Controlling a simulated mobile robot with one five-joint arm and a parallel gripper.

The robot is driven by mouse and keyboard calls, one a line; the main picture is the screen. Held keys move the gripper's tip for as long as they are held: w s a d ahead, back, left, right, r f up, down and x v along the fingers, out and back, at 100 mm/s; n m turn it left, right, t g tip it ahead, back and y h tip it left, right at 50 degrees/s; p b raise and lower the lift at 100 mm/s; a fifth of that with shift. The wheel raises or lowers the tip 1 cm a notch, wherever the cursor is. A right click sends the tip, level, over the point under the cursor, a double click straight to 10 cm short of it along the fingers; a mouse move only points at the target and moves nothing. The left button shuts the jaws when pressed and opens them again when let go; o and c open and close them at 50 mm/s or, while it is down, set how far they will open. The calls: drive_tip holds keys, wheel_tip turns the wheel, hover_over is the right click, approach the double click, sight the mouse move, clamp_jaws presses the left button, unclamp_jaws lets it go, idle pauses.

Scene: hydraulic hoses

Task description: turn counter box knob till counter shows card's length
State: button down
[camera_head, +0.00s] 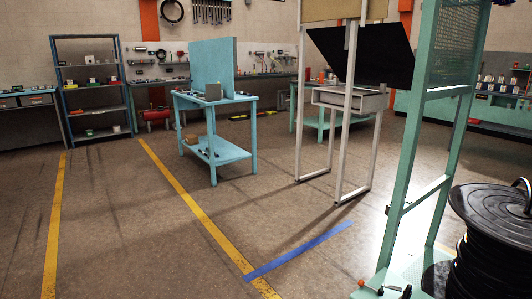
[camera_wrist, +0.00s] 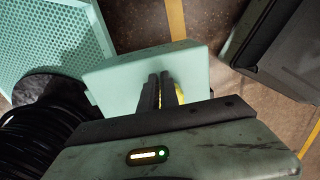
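My gripper (camera_wrist: 160,82) shows in the wrist view, with its two dark fingers side by side and almost touching. Nothing shows between them. A pale green block (camera_wrist: 120,84) lies beyond the fingers; I cannot tell what it is or whether they touch it. A bit of yellow shows just right of the fingers. I cannot make out a counter box, its knob, a number display or a card with a length in either view. My gripper is not visible in the head view.
A black hose reel (camera_head: 490,235) stands at the right, beside a tall green frame (camera_head: 405,190) with small levers at its foot. A white-legged stand (camera_head: 343,130) and a blue table (camera_head: 218,150) stand farther back. Open floor (camera_head: 150,240) with yellow lines lies at the left.

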drive_tip(key=shift+w, duration=0.3)
drive_tip(key=shift+d, duration=0.1)
drive_tip(key=shift+s+d, duration=0.25)
drive_tip(key=shift+s, duration=0.1)
drive_tip(key=shift+a+r+p, duration=0.65)
drive_tip(key=shift+r+p, duration=3.05)
drive_tip(key=f+b, duration=0.7)
drive_tip(key=shift+s+d+f+b, duration=0.1)
drive_tip(key=shift+s+f+b, duration=0.15)
drive_tip(key=shift+f+b, duration=0.05)
drive_tip(key=shift+r, duration=0.1)
drive_tip(key=shift+w, duration=0.2)
